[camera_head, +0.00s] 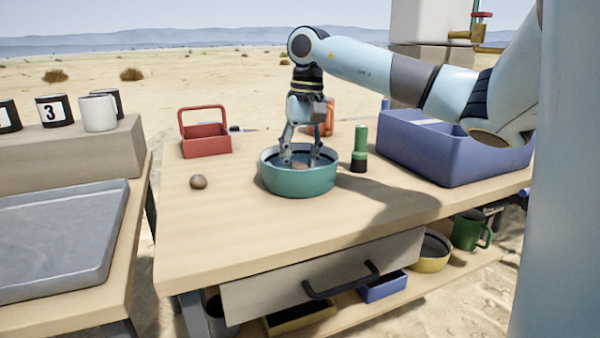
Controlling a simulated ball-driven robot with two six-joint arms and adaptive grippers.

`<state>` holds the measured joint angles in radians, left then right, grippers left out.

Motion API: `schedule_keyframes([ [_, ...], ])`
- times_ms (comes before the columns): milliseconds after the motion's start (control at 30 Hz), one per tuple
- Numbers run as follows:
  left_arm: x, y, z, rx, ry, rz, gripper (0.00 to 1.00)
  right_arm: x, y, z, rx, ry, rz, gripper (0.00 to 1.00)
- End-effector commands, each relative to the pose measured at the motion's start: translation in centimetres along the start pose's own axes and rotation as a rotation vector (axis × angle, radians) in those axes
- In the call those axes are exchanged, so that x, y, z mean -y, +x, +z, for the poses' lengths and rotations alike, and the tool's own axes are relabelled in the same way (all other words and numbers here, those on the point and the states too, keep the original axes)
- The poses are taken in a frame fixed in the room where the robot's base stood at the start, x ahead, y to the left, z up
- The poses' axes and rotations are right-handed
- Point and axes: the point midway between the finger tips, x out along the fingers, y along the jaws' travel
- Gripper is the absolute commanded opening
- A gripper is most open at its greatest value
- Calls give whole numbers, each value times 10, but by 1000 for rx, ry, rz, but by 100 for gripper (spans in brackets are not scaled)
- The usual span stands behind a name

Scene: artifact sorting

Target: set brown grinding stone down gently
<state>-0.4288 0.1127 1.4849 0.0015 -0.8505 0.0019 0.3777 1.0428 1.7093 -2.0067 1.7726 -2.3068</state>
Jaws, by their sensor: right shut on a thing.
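My right gripper (300,160) points straight down into a round teal bowl (300,183) on the wooden table. Its fingers are shut on a small brown thing (300,164), likely the brown grinding stone, low inside the bowl. The fingers and the near rim hide most of it, and I cannot tell whether it touches the bowl's bottom. Another small round brown stone (198,182) lies on the table left of the bowl, apart from it. My left gripper is not in view.
A red carrier (206,143) stands behind left of the bowl. A green cylinder (360,146) stands close right of it, and a blue bin (440,160) further right. The table's front is clear. A grey tray (60,240) and mugs (98,112) are at left.

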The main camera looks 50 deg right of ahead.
Motion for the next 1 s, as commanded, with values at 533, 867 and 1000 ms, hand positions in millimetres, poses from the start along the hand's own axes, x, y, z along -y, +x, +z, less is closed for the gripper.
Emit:
schedule_keyframes([
  [533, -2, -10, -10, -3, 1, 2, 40, -2, 21, 0, 0, 1, 0, 7],
  [867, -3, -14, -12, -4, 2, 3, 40, -2, 21, 0, 0, 1, 0, 56],
  [1000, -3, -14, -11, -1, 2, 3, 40, -2, 21, 0, 0, 1, 0, 58],
])
